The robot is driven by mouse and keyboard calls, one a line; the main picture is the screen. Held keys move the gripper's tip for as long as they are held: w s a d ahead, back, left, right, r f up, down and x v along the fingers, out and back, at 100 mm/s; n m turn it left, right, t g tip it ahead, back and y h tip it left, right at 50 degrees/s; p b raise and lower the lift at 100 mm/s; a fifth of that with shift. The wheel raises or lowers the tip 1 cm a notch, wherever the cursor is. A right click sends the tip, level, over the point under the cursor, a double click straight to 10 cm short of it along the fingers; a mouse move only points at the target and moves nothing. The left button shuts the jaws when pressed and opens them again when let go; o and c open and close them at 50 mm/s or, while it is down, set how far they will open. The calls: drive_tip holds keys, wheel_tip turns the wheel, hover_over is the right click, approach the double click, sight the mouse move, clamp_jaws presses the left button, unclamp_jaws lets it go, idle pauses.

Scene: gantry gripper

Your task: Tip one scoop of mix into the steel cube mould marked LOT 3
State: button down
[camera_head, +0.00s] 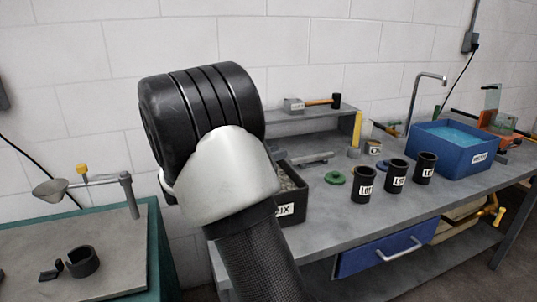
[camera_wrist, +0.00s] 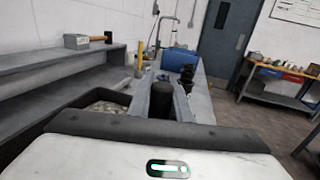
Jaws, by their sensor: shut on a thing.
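My gripper (camera_wrist: 163,98) is shut on a dark round thing (camera_wrist: 161,103), possibly a scoop's handle; no scoop bowl can be made out. In the head view my arm hides the gripper. The mix box (camera_head: 292,209), dark and labelled MIX, stands at the bench's near left, partly behind my arm. Its grainy grey mix (camera_wrist: 108,107) shows left of my gripper in the wrist view. Three dark round moulds stand in a row with LOT labels: a near one (camera_head: 363,186), a middle one (camera_head: 396,176) and a far one (camera_head: 425,168). Their numbers are too small to read.
A blue tub (camera_head: 452,149) of water stands beyond the moulds under a tall tap (camera_head: 416,95). A green disc (camera_head: 335,178) lies left of the moulds. A raised shelf (camera_head: 300,115) with a hammer (camera_head: 325,101) runs along the wall. The bench front before the moulds is clear.

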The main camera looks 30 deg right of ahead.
wheel_tip(320, 180, up, 16)
drive_tip(key=w+p, duration=0.2)
drive_tip(key=p, duration=1.3)
drive_tip(key=shift+f, duration=0.15)
drive_tip(key=shift+w+d, duration=0.1)
idle(0.4)
